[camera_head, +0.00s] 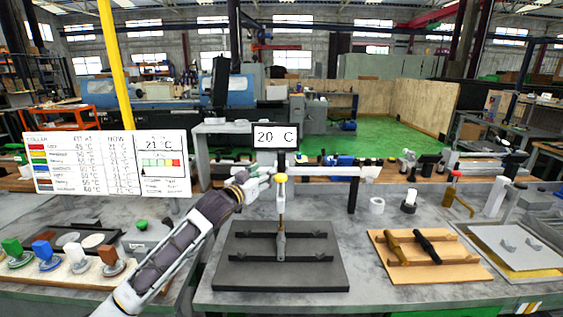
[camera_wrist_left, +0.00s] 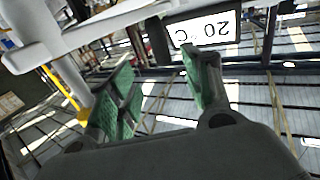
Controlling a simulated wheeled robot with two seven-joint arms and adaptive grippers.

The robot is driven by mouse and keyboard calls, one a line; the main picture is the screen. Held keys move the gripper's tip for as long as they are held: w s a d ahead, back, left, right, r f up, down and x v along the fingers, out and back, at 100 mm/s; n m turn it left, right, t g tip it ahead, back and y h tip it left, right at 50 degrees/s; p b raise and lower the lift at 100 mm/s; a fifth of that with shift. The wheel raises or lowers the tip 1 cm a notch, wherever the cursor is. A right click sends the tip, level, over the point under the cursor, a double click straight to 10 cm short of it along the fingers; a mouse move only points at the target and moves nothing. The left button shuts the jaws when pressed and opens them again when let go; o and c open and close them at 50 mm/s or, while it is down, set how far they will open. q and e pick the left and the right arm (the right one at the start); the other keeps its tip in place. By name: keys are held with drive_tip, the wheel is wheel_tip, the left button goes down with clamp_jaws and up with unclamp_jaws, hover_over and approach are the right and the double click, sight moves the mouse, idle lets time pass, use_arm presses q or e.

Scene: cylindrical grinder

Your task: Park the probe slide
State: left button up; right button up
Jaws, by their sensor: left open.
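The probe slide is on a grey gantry (camera_head: 330,169) above a dark plate (camera_head: 245,276). My right gripper is not in view.
A 20 C display (camera_head: 276,135) stands above the gantry. A white chart board (camera_head: 108,163) and colored-knob pieces (camera_head: 46,256) are on the left. The bench front is clear.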

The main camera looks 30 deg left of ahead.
sight(279, 162)
use_arm(q)
drive_tip(key=shift+w, duration=0.15)
drive_tip(key=shift+w+a+p, duration=0.15)
drive_tip(key=shift+w+p, duration=0.2)
drive_tip(key=shift+w, duration=1.4)
drive_tip(key=shift+w+a+p, duration=0.15)
drive_tip(key=shift+w+p, duration=0.15)
drive_tip(key=shift+w, duration=1.45)
drive_tip(key=shift+w+a, duration=0.1)
drive_tip(key=shift+w, duration=0.75)
drive_tip(key=shift+w+a+p, duration=0.15)
drive_tip(key=shift+w+p, duration=0.35)
drive_tip(key=shift+w, duration=1.7)
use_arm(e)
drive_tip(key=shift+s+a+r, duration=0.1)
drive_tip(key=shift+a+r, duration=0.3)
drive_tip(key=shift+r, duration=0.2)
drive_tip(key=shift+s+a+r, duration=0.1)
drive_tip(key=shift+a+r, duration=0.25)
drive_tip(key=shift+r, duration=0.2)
use_arm(q)
clamp_jaws()
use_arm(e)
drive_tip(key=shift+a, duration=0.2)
